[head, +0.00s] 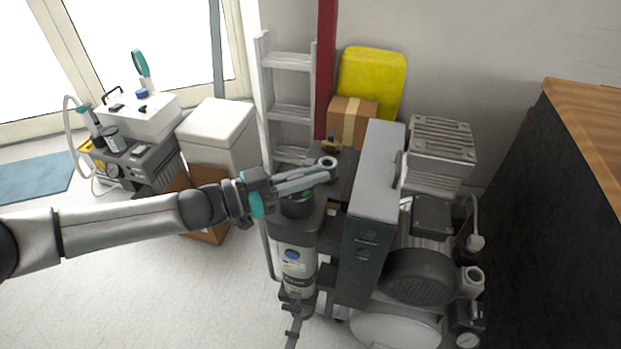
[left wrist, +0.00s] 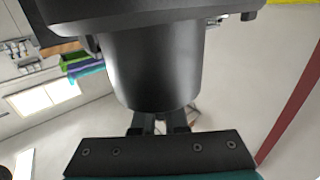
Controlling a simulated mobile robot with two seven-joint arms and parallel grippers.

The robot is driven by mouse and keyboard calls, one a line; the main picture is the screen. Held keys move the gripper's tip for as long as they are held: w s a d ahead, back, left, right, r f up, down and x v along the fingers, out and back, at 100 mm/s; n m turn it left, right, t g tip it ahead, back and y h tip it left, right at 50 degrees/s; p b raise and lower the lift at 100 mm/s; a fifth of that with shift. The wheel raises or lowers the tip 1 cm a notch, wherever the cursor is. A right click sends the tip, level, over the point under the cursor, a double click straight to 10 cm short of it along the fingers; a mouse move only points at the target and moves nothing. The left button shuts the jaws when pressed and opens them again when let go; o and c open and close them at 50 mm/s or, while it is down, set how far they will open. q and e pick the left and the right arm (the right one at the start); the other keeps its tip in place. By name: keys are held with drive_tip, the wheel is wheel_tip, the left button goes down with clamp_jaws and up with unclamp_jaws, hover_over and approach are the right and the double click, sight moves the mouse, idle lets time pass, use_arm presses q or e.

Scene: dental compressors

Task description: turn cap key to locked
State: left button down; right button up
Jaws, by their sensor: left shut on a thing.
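My left gripper (head: 325,175) reaches in from the left over the dark cap (head: 300,208) of an upright grey canister (head: 295,262) beside the grey compressor cabinet. Its fingers are closed on a part at the cap, which I take to be the cap key; the fingers hide most of it, and I cannot read its turn position. A pale ring (head: 328,161) shows just behind the fingertips. In the left wrist view, a dark cylinder (left wrist: 155,65) fills the middle, with the gripper fingers (left wrist: 160,122) at its lower end. My right gripper is in neither view.
The tall grey cabinet (head: 375,185) stands close right of the canister, with compressor motors (head: 420,275) beyond. A ladder (head: 290,113), cardboard box (head: 352,120) and yellow case (head: 372,80) are behind. Floor at lower left is clear.

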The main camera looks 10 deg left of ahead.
use_arm(q)
drive_tip(key=shift+s+d+f+m+g+h+b, duration=0.1)
drive_tip(key=shift+m+g+h+b, duration=0.5)
drive_tip(key=shift+m+g, duration=0.4)
drive_tip(key=m+g+h, duration=0.1)
drive_tip(key=g, duration=0.1)
drive_tip(key=s+m+g+h+b, duration=0.1)
drive_tip(key=m+g, duration=0.1)
drive_tip(key=g, duration=0.1)
drive_tip(key=shift+d, duration=0.2)
drive_tip(key=g, duration=0.1)
drive_tip(key=m+g+b, duration=0.1)
drive_tip(key=shift+s+m+g, duration=0.2)
drive_tip(key=shift+m+g, duration=0.1)
drive_tip(key=shift+s+m+g+b, duration=0.15)
drive_tip(key=shift+m+g+b, duration=0.35)
drive_tip(key=shift+g, duration=0.3)
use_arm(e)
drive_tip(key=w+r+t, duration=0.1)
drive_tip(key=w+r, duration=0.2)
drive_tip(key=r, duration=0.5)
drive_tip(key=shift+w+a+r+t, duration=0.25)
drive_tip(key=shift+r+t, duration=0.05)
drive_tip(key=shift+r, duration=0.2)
use_arm(q)
drive_tip(key=c, duration=0.9)
unclamp_jaws()
drive_tip(key=shift+c, duration=0.2)
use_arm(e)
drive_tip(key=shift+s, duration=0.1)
